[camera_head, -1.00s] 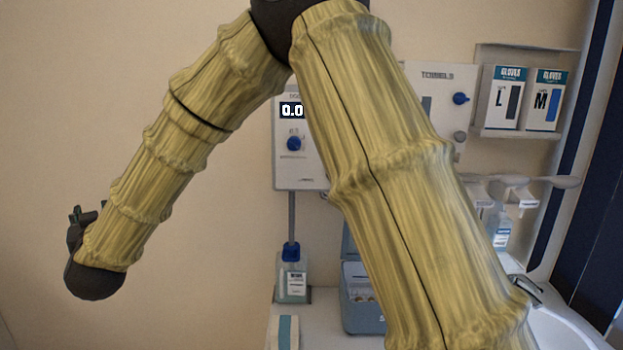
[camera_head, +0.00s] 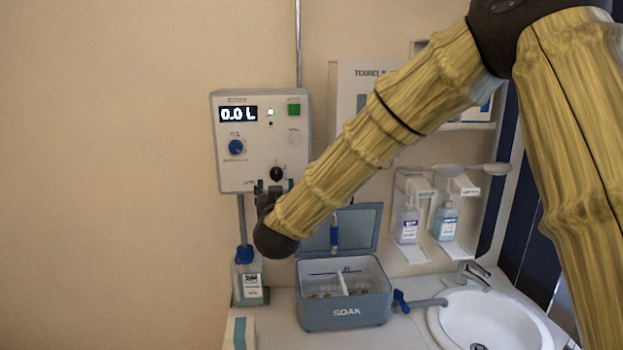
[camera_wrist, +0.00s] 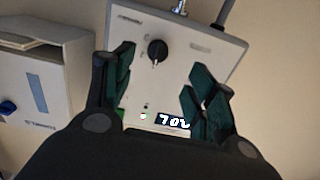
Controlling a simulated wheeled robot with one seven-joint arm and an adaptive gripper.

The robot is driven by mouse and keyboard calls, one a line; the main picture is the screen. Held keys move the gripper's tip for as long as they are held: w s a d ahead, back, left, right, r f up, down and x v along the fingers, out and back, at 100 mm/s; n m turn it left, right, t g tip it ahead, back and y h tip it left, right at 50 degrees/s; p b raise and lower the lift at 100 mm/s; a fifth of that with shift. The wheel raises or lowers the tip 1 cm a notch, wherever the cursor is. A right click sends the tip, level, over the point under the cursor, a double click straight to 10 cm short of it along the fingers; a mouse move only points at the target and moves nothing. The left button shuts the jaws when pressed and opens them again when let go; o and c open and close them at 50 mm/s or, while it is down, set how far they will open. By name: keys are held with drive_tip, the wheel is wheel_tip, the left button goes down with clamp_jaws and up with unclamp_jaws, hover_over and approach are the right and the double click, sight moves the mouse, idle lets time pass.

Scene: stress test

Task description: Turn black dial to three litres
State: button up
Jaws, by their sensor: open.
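The black dial (camera_head: 277,174) is on the lower right of a white wall panel (camera_head: 226,172), whose display (camera_head: 238,114) reads 0.0 L. My gripper (camera_head: 272,190) is just below and in front of the dial in the head view. In the wrist view, the panel appears turned upside down, and the black dial (camera_wrist: 157,50) lies between and beyond my open dark-green fingers (camera_wrist: 158,72). No contact with the dial is visible. The display (camera_wrist: 172,121) is partly behind a finger. The dial's scale is too small to read.
The panel also has a blue dial (camera_head: 236,147) and a green button (camera_head: 294,109). Below stand a bottle (camera_head: 252,290) and an open grey SOAK box (camera_head: 347,312) on the counter. A sink (camera_head: 500,318) and dispensers (camera_head: 408,220) are at right. The left wall is bare.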

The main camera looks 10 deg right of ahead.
sight(276, 177)
drive_tip(key=w+p, duration=0.1)
drive_tip(key=w, duration=0.1)
drive_tip(key=w+p, duration=0.2)
drive_tip(key=w, duration=0.1)
drive_tip(key=shift+w+d+r, duration=0.1)
drive_tip(key=shift+w+d, duration=0.1)
drive_tip(key=shift+w, duration=0.15)
drive_tip(key=shift+w+r+p, duration=0.35)
drive_tip(key=shift+w+p, duration=0.1)
drive_tip(key=shift+p, duration=0.1)
drive_tip(key=w, duration=0.1)
drive_tip(key=w+p, duration=0.1)
drive_tip(key=w, duration=0.1)
drive_tip(key=shift+w+f, duration=0.2)
drive_tip(key=shift+f, duration=0.15)
drive_tip(key=shift+s+a+r, duration=0.1)
drive_tip(key=shift+r, duration=0.05)
drive_tip(key=shift+c, duration=1)
drive_tip(key=c, duration=0.9)
